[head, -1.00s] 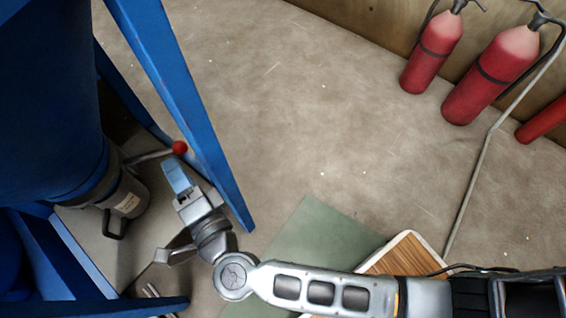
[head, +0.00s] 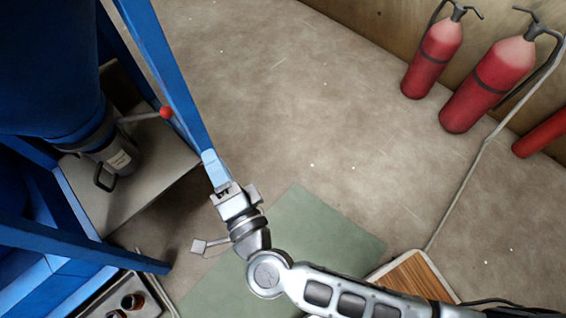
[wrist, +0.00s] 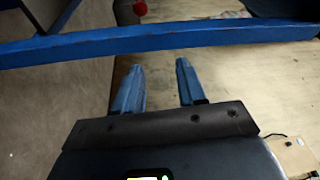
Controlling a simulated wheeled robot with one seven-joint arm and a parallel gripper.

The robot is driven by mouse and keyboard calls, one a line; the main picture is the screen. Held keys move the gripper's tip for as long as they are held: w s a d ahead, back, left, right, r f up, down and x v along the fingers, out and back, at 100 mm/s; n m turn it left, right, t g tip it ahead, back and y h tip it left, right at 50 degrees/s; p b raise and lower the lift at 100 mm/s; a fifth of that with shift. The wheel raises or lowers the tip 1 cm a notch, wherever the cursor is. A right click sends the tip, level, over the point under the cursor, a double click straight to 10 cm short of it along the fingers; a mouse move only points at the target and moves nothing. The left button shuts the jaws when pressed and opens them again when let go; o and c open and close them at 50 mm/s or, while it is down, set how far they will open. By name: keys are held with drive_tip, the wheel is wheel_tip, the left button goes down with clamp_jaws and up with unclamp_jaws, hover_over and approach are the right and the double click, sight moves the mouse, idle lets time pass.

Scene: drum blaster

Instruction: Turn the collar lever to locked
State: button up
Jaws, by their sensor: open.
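The collar lever, a thin rod with a red ball knob (head: 166,112), sticks out to the right from the grey collar (head: 115,155) under the blue drum. The knob also shows at the top edge of the wrist view (wrist: 140,8). My gripper (head: 212,162) is open and empty, beside the blue frame post in the head view. In the wrist view my two blue fingers (wrist: 158,80) are apart, with a blue frame bar between them and the knob. The gripper is apart from the lever. The lever's lock markings cannot be made out.
The blue frame post (head: 165,70) stands between my gripper and the lever. A tray (head: 135,300) with parts lies at the lower left. Red fire extinguishers (head: 490,85) stand at the right wall. The middle floor is clear.

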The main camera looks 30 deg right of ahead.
drive_tip(key=s+d+r+n+p, duration=0.3)
drive_tip(key=s+d+r+p, duration=0.1)
drive_tip(key=d, duration=0.4)
drive_tip(key=shift+s+r+n+t+y, duration=0.3)
drive_tip(key=shift+s+r+n, duration=0.1)
drive_tip(key=shift+s+r, duration=0.65)
drive_tip(key=shift+s+f, duration=0.1)
drive_tip(key=shift+f, duration=0.05)
drive_tip(key=shift+c, duration=0.5)
